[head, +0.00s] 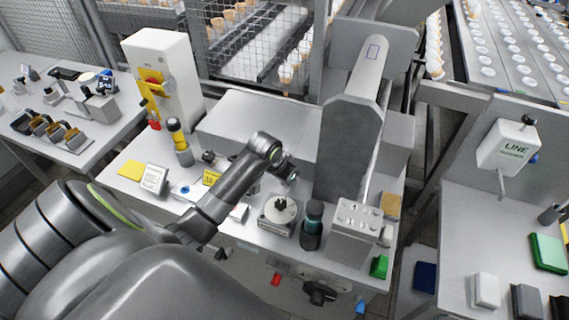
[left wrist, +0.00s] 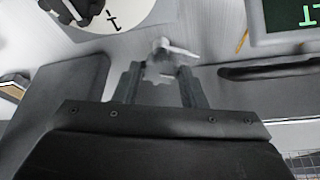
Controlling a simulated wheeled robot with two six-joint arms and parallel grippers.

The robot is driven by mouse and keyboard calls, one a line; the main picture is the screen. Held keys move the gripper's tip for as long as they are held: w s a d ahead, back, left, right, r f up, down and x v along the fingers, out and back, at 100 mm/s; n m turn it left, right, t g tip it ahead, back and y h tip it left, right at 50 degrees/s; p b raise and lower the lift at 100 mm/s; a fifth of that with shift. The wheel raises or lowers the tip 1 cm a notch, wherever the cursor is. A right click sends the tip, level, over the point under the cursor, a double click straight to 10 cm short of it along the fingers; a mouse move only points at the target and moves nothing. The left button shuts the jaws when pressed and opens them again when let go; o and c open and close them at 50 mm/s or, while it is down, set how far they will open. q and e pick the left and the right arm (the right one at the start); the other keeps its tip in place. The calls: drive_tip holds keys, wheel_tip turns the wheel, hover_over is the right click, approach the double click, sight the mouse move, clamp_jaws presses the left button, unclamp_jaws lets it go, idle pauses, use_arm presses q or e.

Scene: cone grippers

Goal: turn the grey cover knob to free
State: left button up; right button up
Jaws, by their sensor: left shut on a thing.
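The grey cover knob (left wrist: 162,67) shows in the left wrist view as a small light-grey lobed piece with a short arm. It sits between the two dark fingers of my left gripper (left wrist: 160,84), which is shut on it. In the head view my left gripper (head: 287,174) is over the bench, just behind the white dial box, and partly hidden by its own wrist. The knob cannot be made out clearly in that view. My right gripper is not in view.
A dial box (head: 279,214) with a black knob stands close in front of my left gripper; its round dial (left wrist: 125,14) shows in the left wrist view. A dark bottle-like item (head: 313,222) and a large grey housing (head: 346,150) stand to the right. A green-lettered display (left wrist: 290,18) is nearby.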

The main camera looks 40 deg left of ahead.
use_arm(q)
drive_tip(key=n+p, duration=0.1)
drive_tip(key=p, duration=0.1)
drive_tip(key=n+y+p, duration=0.1)
drive_tip(key=n+p, duration=0.1)
drive_tip(key=shift+d+r+n, duration=0.2)
drive_tip(key=shift+r+n, duration=0.1)
drive_tip(key=shift+f+n+y+p, duration=0.25)
drive_tip(key=shift+n+y+p, duration=0.45)
drive_tip(key=shift+n+p, duration=0.75)
drive_tip(key=o, duration=1)
drive_tip(key=v, duration=1.7)
drive_tip(key=shift+w+r+b, duration=0.2)
drive_tip(key=shift+r+b, duration=0.05)
drive_tip(key=shift+b, duration=0.05)
